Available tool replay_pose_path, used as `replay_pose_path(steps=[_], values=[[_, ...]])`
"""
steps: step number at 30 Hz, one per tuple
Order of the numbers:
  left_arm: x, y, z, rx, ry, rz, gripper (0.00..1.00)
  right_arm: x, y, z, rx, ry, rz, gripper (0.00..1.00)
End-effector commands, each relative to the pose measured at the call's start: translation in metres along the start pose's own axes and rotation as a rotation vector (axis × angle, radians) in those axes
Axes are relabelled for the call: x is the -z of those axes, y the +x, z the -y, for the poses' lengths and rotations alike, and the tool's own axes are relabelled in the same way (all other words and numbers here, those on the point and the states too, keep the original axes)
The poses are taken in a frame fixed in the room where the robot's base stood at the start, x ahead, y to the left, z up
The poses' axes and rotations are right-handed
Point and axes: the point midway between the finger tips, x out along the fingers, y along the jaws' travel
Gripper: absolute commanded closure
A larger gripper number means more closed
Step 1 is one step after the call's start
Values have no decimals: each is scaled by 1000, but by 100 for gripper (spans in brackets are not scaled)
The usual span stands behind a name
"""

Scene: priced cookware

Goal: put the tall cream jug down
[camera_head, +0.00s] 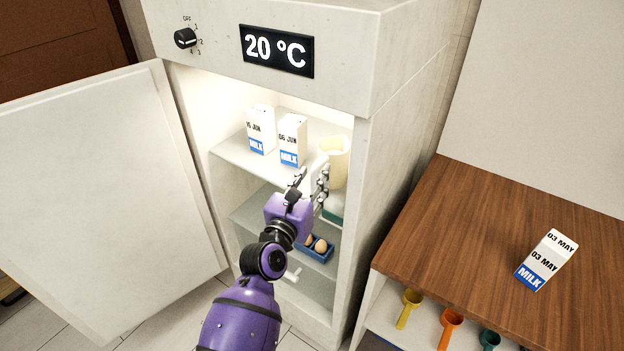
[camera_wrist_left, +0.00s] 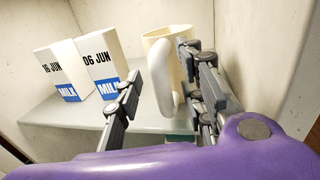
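The tall cream jug (camera_head: 335,160) is upright at the right end of the fridge's upper shelf (camera_head: 232,152) and appears to stand on it. In the left wrist view, the jug (camera_wrist_left: 160,43) turns its thick handle (camera_wrist_left: 163,80) towards me. My left gripper (camera_head: 310,182) is in front of the jug, with its fingers spread. In the wrist view the gripper (camera_wrist_left: 160,95) has one finger left of the handle with a visible gap, and the other close on its right. The fingers partly hide the jug's lower part. My right gripper is not in view.
Two milk cartons (camera_head: 260,130) (camera_head: 293,140) stand left of the jug. A blue egg tray (camera_head: 318,253) is on a lower shelf. The fridge door (camera_head: 95,190) is open to the left. Another milk carton (camera_head: 547,260) is on the wooden counter (camera_head: 465,225), above hanging scoops (camera_head: 450,325).

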Motion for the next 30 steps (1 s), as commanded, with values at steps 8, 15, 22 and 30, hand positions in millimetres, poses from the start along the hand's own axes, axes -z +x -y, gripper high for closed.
replay_pose_path(steps=[8, 15, 22, 30], values=[[-2, -15, 0, -1, -2, -2, 64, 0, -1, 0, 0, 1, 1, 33], [-2, -67, 0, -2, -3, -2, 64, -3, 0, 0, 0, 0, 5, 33], [-1, -107, 0, -1, -1, -3, 64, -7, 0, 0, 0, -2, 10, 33], [-3, -120, 0, 0, 0, 0, 64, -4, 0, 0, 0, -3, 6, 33]])
